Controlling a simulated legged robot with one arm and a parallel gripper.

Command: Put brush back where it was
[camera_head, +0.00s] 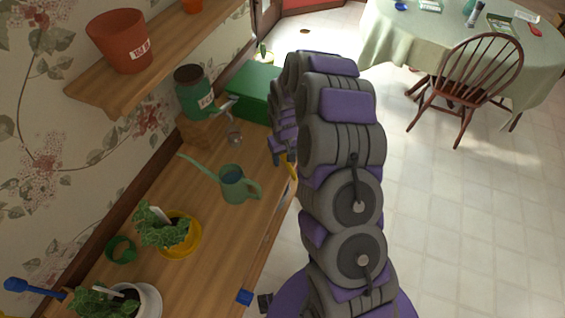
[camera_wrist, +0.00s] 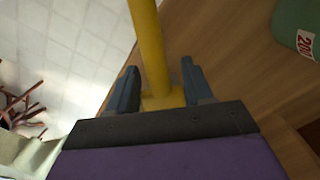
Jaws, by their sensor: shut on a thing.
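My gripper (camera_wrist: 160,75) is shut on a yellow rod (camera_wrist: 150,40), which looks like the brush handle. The rod passes between the two blue-grey fingers and runs out of the top of the wrist view. A wider yellow part sits at its lower end between the fingers. Any bristles are out of view. In the head view a bit of yellow (camera_head: 287,160) shows at the bench's right edge, beside my arm. My arm hides most of the gripper there.
The wooden bench (camera_head: 205,215) holds a watering can (camera_head: 232,187), a yellow pot (camera_head: 190,238) with a plant, a green box (camera_head: 252,92) and a labelled green container (camera_head: 190,97) on a wooden block. A shelf (camera_head: 95,92) overhangs it. Right, the floor (camera_head: 460,230) is clear below a chair (camera_head: 465,80).

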